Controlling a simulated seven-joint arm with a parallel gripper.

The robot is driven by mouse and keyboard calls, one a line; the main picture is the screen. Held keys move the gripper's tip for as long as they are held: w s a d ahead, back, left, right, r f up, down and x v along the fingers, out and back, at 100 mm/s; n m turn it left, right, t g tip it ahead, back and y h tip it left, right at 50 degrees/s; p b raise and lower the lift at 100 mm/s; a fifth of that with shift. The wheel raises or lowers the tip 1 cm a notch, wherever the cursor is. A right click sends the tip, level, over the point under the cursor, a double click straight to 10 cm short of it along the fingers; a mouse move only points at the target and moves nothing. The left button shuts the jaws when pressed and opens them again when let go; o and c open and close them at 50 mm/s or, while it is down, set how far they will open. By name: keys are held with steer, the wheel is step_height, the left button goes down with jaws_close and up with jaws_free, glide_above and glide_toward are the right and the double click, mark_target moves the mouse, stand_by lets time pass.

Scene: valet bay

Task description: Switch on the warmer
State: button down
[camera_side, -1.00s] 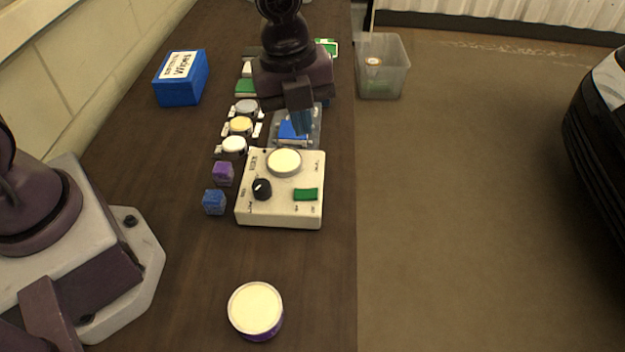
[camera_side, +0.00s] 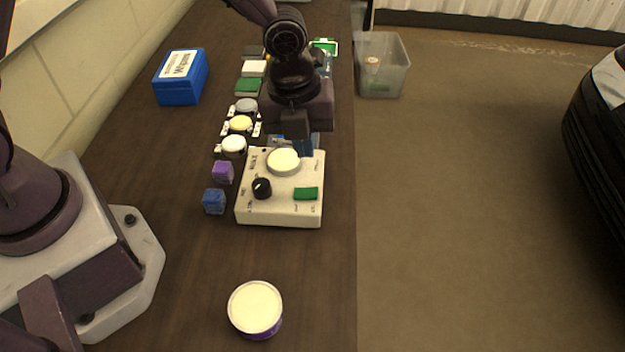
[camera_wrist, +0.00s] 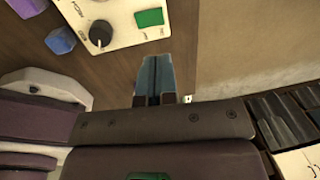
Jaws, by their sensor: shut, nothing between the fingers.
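The warmer (camera_side: 275,211) is a cream box with a round pale plate (camera_side: 284,161) at its back, a black knob (camera_side: 261,188) at front left and a green switch (camera_side: 306,194) at front right. The wrist view shows part of the warmer (camera_wrist: 125,28), with the knob (camera_wrist: 100,33) and green switch (camera_wrist: 149,18) near the top edge. My gripper (camera_side: 306,153) is shut and empty, over the warmer's back right part, behind the switch. Its fingers (camera_wrist: 156,66) point down with their tips together. I cannot tell whether the switch is on or off.
A purple block (camera_side: 223,172) and a blue block (camera_side: 213,201) stand left of the warmer. A lidded tin (camera_side: 256,309) stands in front. The table's right edge runs close by the warmer.

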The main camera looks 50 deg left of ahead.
mark_target(307, 192)
steer(key=f, duration=0.9)
steer(key=shift+w+d+f, duration=0.15)
steer(key=shift+w+d, duration=0.25)
steer(key=shift+f, duration=0.25)
steer(key=shift+s+a+r, duration=0.3)
steer(key=shift+s+a, duration=0.2)
